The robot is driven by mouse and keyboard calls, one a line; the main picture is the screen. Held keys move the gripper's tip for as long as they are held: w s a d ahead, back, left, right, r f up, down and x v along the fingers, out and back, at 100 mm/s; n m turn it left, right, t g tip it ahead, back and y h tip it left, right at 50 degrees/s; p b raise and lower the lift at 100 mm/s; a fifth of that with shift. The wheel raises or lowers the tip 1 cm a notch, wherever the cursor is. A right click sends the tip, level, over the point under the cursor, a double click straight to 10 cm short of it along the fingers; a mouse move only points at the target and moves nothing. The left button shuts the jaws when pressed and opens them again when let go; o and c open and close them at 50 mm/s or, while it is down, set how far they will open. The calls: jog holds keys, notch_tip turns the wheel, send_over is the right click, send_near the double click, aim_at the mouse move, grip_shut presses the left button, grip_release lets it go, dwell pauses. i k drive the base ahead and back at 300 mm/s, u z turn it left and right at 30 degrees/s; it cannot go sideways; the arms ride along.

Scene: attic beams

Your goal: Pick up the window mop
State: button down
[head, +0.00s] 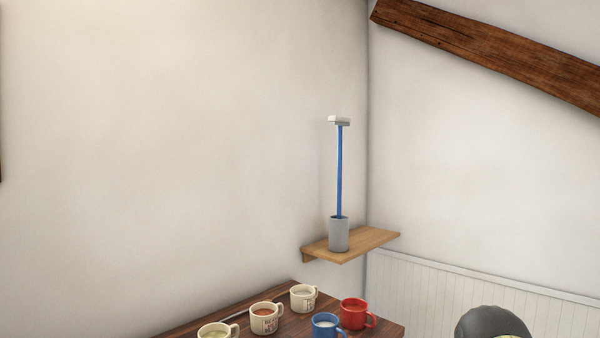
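The window mop (340,170) stands upright, with a thin blue handle and a small white and grey head at the top. Its lower end is inside a grey cylindrical holder (339,235), which hides that end. The holder stands on a small wooden wall shelf (372,240) near the room corner.
Below the shelf, a dark wooden table (285,328) bears several mugs, including a red mug (354,314) and a blue mug (325,325). A wooden beam (490,52) slopes across the upper right. The space around the mop's handle and head is clear.

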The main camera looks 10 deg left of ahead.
aim_at(340, 121)
jog(key=z, duration=0.5)
jog(key=k, duration=1.2)
jog(key=z, duration=1)
jog(key=i, duration=3.1)
jog(key=u, duration=1.25)
jog(key=i, duration=0.9)
jog(key=u, duration=1.05)
